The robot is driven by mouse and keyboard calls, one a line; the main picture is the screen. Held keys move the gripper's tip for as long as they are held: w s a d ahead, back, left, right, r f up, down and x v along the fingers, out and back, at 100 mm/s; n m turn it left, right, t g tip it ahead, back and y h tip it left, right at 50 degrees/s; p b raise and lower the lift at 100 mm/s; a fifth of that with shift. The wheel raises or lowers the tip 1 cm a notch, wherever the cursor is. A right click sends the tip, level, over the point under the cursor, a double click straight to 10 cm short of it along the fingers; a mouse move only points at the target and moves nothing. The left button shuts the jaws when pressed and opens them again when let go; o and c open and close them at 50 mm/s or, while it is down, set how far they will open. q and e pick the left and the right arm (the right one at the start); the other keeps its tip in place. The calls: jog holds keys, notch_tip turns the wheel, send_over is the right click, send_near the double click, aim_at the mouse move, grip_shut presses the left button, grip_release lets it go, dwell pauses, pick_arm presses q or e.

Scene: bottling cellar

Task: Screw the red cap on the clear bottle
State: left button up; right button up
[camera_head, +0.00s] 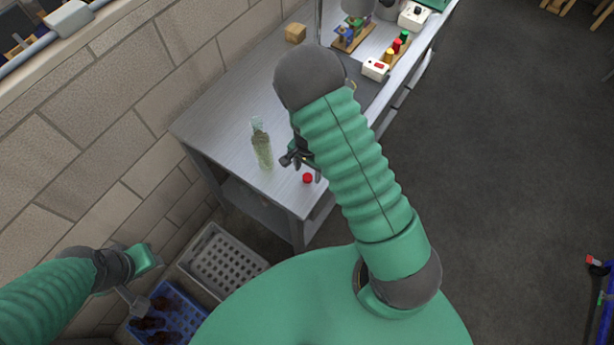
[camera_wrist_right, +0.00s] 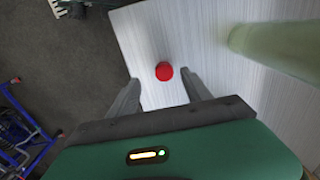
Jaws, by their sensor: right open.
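The clear bottle (camera_head: 262,150), greenish and see-through, stands upright on the grey bench top (camera_head: 225,115). The red cap (camera_head: 307,178) lies on the bench near its front end, right of the bottle. My right gripper (camera_head: 302,164) is open and empty above the bench, between bottle and cap in the picture. In the right wrist view the cap (camera_wrist_right: 164,71) shows just beyond the gap between the open fingers (camera_wrist_right: 163,90), and the blurred bottle (camera_wrist_right: 275,48) is at the right. My left gripper (camera_head: 137,294) hangs low at the left, off the bench; its jaw opening is unclear.
A grey crate (camera_head: 213,238) and a blue crate (camera_head: 193,311) with dark bottles stand on the floor by the brick wall. A wooden block (camera_head: 295,33), a white box with a red button (camera_head: 375,69) and coloured pegs (camera_head: 397,46) are farther along the bench.

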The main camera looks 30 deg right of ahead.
aim_at(308, 177)
jog(key=shift+d+f, duration=0.1)
jog(key=shift+f, duration=0.25)
jog(key=f+p, duration=0.1)
jog(key=f, duration=0.1)
jog(key=w+f, duration=0.1)
jog(key=f, duration=0.1)
jog(key=shift+d+p, duration=0.15)
jog(key=shift+p, duration=0.2)
jog(key=shift+f, duration=0.3)
jog(key=shift+r, duration=0.1)
jog(key=shift+c, duration=0.5)
grip_shut()
